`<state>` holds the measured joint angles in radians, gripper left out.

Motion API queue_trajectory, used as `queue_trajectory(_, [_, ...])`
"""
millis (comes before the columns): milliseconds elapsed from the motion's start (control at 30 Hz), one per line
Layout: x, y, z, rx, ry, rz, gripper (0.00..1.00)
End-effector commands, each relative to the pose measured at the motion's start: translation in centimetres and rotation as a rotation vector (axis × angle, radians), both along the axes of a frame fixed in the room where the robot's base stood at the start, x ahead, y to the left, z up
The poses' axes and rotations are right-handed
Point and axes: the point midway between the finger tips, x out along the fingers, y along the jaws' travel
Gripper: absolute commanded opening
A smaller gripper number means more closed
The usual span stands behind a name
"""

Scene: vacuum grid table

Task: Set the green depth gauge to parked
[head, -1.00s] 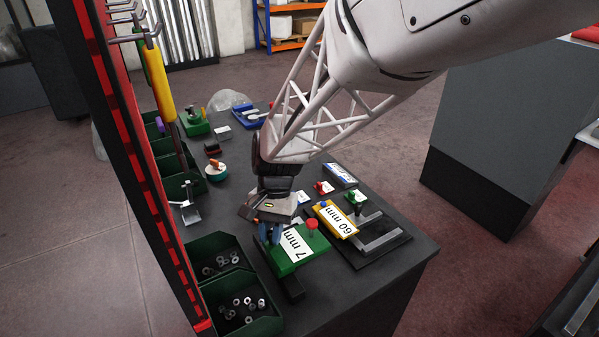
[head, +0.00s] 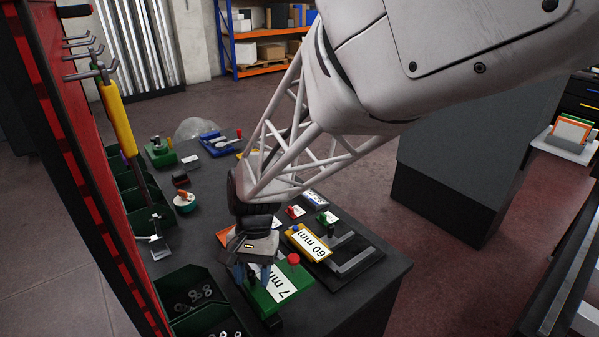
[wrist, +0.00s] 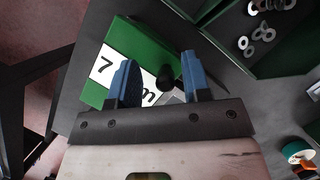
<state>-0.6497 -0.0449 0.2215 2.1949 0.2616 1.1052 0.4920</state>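The green depth gauge (head: 264,300) is a flat green block with a white "7 mm" label (head: 280,284) and a red knob (head: 293,258) at one side. It lies on the dark table, and its green body also shows in the wrist view (wrist: 148,38). A small black knob (wrist: 163,77) rises beside the label. My gripper (wrist: 158,72) is open, its blue fingers on either side of the black knob with gaps visible. In the head view my gripper (head: 254,274) is over the gauge's left part and hides some of it.
A yellow "60 mm" gauge (head: 308,242) sits close by on the right. Dark green bins with metal rings (head: 190,293) stand at the left under the red-edged tool rack (head: 72,140). A teal round object (head: 185,203) and a blue device (head: 216,143) are farther back.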

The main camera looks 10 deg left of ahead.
Motion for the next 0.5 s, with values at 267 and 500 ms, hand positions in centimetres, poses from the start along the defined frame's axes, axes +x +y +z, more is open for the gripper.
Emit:
queue_trajectory(267, [0.1, 0.1, 0.1, 0.001, -0.001, 0.0, 0.44])
queue_trajectory(500, [0.8, 0.1, 1.6, 0.002, -0.003, 0.0, 0.44])
